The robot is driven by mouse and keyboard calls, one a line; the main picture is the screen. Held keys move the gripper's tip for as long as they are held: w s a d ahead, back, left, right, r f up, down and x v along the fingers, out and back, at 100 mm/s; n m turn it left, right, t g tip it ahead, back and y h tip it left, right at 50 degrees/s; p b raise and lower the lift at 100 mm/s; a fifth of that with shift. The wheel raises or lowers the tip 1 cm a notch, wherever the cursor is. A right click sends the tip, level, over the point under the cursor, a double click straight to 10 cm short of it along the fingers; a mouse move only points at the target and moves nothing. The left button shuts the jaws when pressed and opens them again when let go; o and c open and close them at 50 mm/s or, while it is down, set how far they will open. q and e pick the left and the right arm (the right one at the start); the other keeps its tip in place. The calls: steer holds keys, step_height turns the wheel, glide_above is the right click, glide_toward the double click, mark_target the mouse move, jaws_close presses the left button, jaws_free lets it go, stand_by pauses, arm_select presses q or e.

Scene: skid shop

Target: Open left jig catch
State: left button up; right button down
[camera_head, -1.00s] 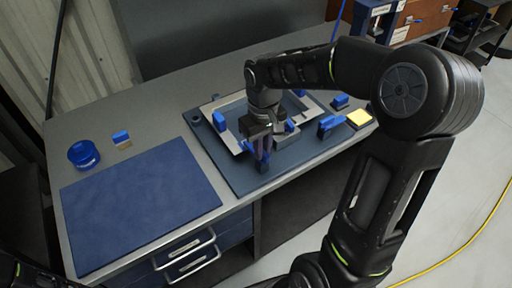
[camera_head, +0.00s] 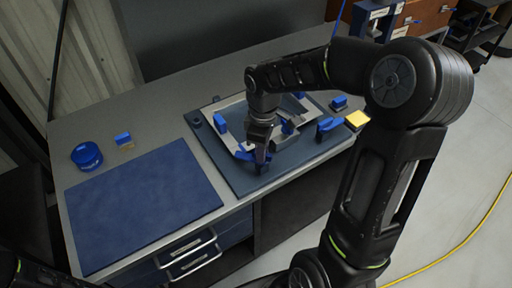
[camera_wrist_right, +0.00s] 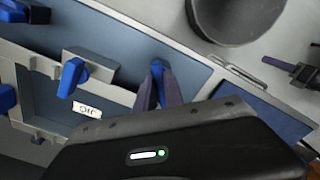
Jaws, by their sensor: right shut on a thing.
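The jig is a pale grey frame (camera_head: 207,107) on a dark blue-grey base plate (camera_head: 215,150) on the bench. My right gripper (camera_head: 262,160) reaches down at the plate's front edge. Its dark fingers are shut on a blue lever, taken as the left catch (camera_head: 243,154), part of which shows left of the fingers. In the right wrist view the fingers (camera_wrist_right: 157,90) close around a blue piece (camera_wrist_right: 158,66), mostly hidden between them. Another upright blue catch (camera_head: 221,122) stands at the frame's left side.
A blue mat (camera_head: 140,205) lies left of the jig, with a round blue tin (camera_head: 86,156) and small blue-topped block (camera_head: 124,139) behind it. More blue handles (camera_head: 328,125) and a yellow block (camera_head: 357,119) sit to the right. Drawers (camera_head: 190,255) are below the bench.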

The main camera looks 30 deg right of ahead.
steer(key=shift+n, duration=0.7)
